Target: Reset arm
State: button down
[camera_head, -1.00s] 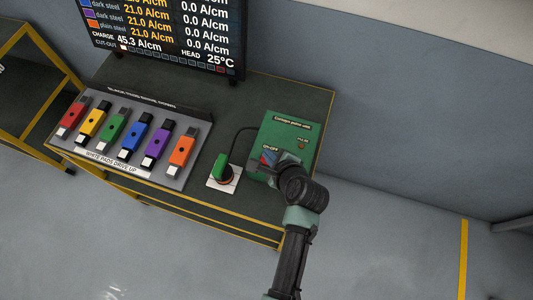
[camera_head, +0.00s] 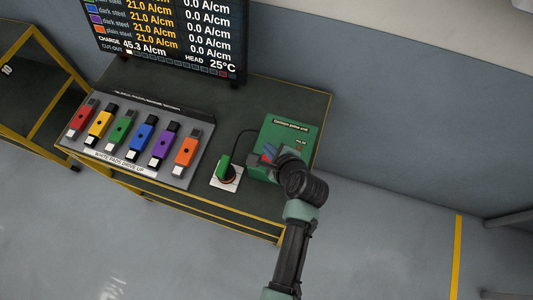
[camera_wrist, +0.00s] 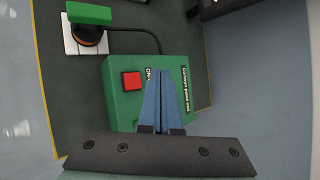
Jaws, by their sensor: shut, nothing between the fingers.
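My gripper (camera_wrist: 164,75) is shut and empty, its blue fingers together in the wrist view. In the head view my gripper (camera_head: 266,156) is over the front left part of the green current pulse unit (camera_head: 291,131), and my wrist hides part of that box. The unit also fills the middle of the wrist view (camera_wrist: 122,101), with a red button (camera_wrist: 132,81) beside the fingers on their left. I cannot tell whether the fingertips touch the box.
A green-handled plug or switch (camera_head: 224,163) sits on a white plate left of the unit. A grey rack (camera_head: 190,105) holds several coloured handles on the dark table (camera_head: 290,92). A display screen (camera_head: 170,35) stands behind. Floor to the right is clear.

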dwell(0.3)
dwell(0.5)
jog(key=w+d+r+n+t+h+b, duration=0.1)
jog(key=w+r+n+t+b, duration=0.2)
jog(key=r, duration=0.7)
jog(key=w+d+r+n+t+h+b, duration=0.1)
jog(key=w+r+n+t, duration=0.3)
jog(key=r, duration=0.5)
jog(key=w+d+r+n+t+h+b, duration=0.15)
jog(key=w+r+n, duration=0.3)
jog(key=r, duration=0.55)
jog(key=s+a+r+n+t+b, duration=0.1)
jog(key=s+r+n+t+b, duration=0.1)
jog(key=s+r, duration=0.3)
jog(key=s+a+r+n+t+b, duration=0.1)
jog(key=s+r+n+t, duration=0.3)
jog(key=r, duration=1)
jog(key=s+a+r+n+t+b, duration=0.2)
jog(key=s+r+n+t+b, duration=0.1)
jog(key=s+r, duration=0.4)
notch_tip(320, 180, up, 3)
jog(key=shift+s+r+n+t, duration=0.1)
jog(key=shift+s+n+t, duration=0.3)
jog(key=shift+n, duration=0.35)
jog(key=shift+w+a, duration=0.1)
jog(key=shift+w, duration=0.05)
